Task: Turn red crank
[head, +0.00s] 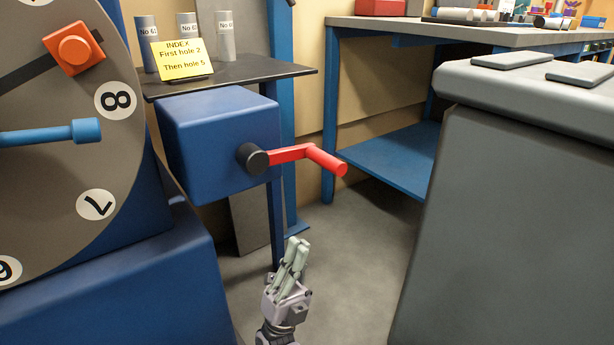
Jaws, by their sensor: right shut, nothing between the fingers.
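The red crank (292,154) sticks out to the right from a black hub (252,159) on the front of a blue box (215,140). Its arm runs right from the hub, then its handle (327,161) bends down toward me and to the right. My right gripper (297,244) is below the crank and a little left of the handle's end, pointing up. It is shut and empty, and apart from the crank. My left gripper is not in view.
A large grey numbered dial (120,140) with a blue handle and an orange block stands at the left. A black shelf (285,69) holds grey cylinders and a yellow card (180,60). A grey cabinet (490,210) stands at the right. Open floor (350,255) lies between.

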